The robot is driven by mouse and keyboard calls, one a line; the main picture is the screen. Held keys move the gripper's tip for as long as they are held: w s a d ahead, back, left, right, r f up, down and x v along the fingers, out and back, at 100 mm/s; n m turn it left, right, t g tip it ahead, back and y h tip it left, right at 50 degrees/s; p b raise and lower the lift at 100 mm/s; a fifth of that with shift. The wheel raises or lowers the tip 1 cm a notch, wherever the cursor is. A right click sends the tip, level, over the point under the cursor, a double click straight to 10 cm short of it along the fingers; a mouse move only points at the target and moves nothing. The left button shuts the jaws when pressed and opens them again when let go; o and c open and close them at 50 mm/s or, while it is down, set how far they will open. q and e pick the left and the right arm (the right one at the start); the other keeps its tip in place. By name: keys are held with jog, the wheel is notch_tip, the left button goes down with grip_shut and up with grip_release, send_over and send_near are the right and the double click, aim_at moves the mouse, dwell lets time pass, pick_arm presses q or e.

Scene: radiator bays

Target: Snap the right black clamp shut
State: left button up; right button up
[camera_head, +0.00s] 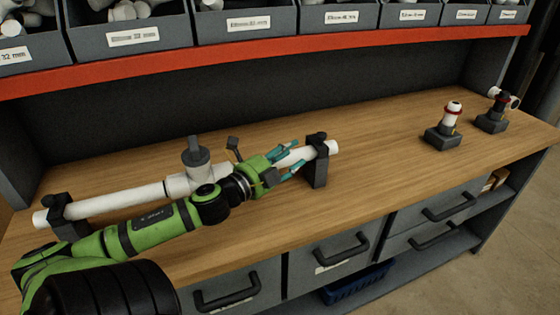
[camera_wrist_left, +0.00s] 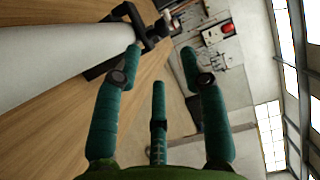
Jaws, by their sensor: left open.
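The right black clamp (camera_head: 318,172) stands on the bench around the right end of a white pipe (camera_head: 115,201). In the left wrist view the clamp (camera_wrist_left: 128,22) shows at the top, beyond the fingertips, with the pipe (camera_wrist_left: 50,62) on the left. I cannot tell whether its latch is closed. My left gripper (camera_head: 294,158) is just left of this clamp, beside the pipe. Its teal fingers are spread and empty, as the left wrist view (camera_wrist_left: 162,58) also shows. A left black clamp (camera_head: 61,210) holds the pipe's other end. My right gripper is not in view.
A grey valve (camera_head: 196,155) rises from the pipe's middle. Two small dark stands (camera_head: 443,137) (camera_head: 491,122) with fittings are at the right of the bench (camera_head: 385,150). Labelled bins (camera_head: 247,22) line a red-edged shelf above. The bench between clamp and stands is clear.

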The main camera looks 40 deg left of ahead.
pick_arm(q)
jog(key=shift+s, duration=1.4)
jog(key=shift+f, duration=0.1)
